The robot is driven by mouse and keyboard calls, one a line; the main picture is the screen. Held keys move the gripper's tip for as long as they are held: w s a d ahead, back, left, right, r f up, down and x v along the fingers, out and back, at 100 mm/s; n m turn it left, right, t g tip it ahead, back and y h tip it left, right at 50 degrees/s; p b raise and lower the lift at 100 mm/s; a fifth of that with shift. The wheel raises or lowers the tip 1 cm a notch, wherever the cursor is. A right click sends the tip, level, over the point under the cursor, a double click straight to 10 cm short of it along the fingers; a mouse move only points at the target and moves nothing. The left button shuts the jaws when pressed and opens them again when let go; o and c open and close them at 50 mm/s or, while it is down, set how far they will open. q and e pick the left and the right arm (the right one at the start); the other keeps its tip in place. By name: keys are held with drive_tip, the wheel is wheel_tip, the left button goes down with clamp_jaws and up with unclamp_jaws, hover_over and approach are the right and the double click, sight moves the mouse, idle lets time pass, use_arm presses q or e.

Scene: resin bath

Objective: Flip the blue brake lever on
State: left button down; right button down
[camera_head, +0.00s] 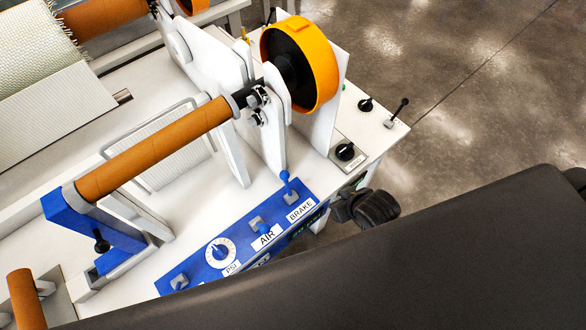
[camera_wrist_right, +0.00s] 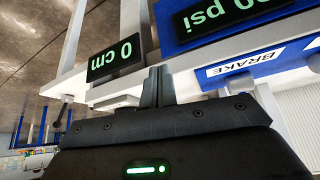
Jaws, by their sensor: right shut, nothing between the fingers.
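The blue brake lever (camera_head: 286,180) stands up with a round blue knob on the blue control panel (camera_head: 236,232), beside the white BRAKE label (camera_head: 300,210). My right gripper (camera_head: 350,198) is at the front edge of the white table, to the right of the lever and apart from it. In the wrist view its fingers (camera_wrist_right: 158,86) are shut and empty. The BRAKE label (camera_wrist_right: 245,63) shows upside down to the right of the fingers. I cannot clearly make out the lever in that view. My left gripper is not in view.
The panel also has an AIR switch (camera_head: 258,225) and a PSI dial (camera_head: 220,251). A black knob (camera_head: 345,151) and a small black lever (camera_head: 398,110) are to the right. An orange wheel (camera_head: 318,66) and an orange-brown roller (camera_head: 150,150) rise behind the panel.

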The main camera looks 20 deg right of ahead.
sight(287, 185)
drive_tip(key=w+a+r+t+y, duration=0.1)
drive_tip(key=w, duration=0.1)
drive_tip(key=w+a+t+y, duration=0.1)
drive_tip(key=w, duration=0.1)
drive_tip(key=w+a+r+y, duration=0.1)
drive_tip(key=w, duration=0.2)
drive_tip(key=shift+a+r+t, duration=0.3)
drive_tip(key=shift+t, duration=0.1)
drive_tip(key=w+a+y, duration=0.1)
drive_tip(key=y, duration=0.1)
drive_tip(key=w+a+y, duration=0.1)
drive_tip(key=y, duration=0.1)
drive_tip(key=shift+w+a+g+y, duration=0.3)
drive_tip(key=shift+a, duration=0.05)
drive_tip(key=shift+w+r+m+g+y, duration=0.15)
drive_tip(key=shift+m+g+y, duration=0.45)
drive_tip(key=shift+y, duration=0.6)
drive_tip(key=s+d+r+m+g+y, duration=0.2)
drive_tip(key=d+r+m+g+y, duration=0.3)
drive_tip(key=shift+n, duration=0.3)
drive_tip(key=x, duration=0.3)
drive_tip(key=p+x, duration=0.1)
drive_tip(key=x, duration=0.2)
drive_tip(key=p+x, duration=0.1)
drive_tip(key=x, duration=0.2)
drive_tip(key=shift+r, duration=0.3)
drive_tip(key=shift+w+a+f, duration=0.15)
drive_tip(key=shift+a, duration=0.35)
